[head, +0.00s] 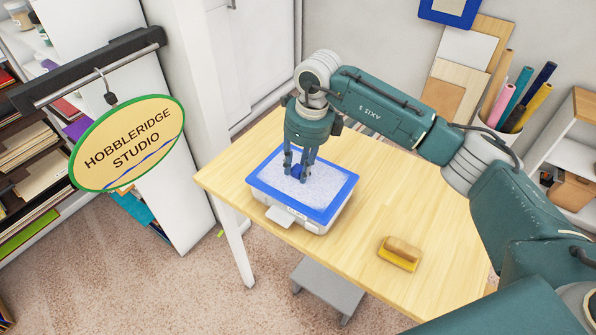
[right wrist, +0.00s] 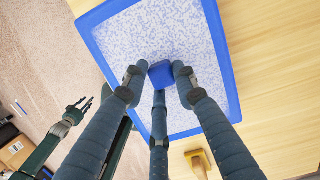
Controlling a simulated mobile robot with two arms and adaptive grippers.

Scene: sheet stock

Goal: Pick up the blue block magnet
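The blue block magnet (right wrist: 160,75) sits between the three fingers of my right gripper (right wrist: 159,76) in the right wrist view. The fingertips appear to touch its sides. In the head view the block (head: 297,172) is partly hidden by the fingers of my right gripper (head: 297,176), which points down over a speckled white sheet in a blue frame (head: 258,181). I cannot tell whether the block rests on the sheet or is just above it. My left gripper (right wrist: 82,106) shows small in the right wrist view, off to the left, with fingers spread and empty.
The blue frame lies on a pale box on a wooden table (head: 365,215). A yellow-and-tan block (head: 399,254) lies on the table's near right side, also seen in the right wrist view (right wrist: 200,163). A hanging oval sign (head: 128,143) is at left. Rolls (head: 517,95) stand behind the table.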

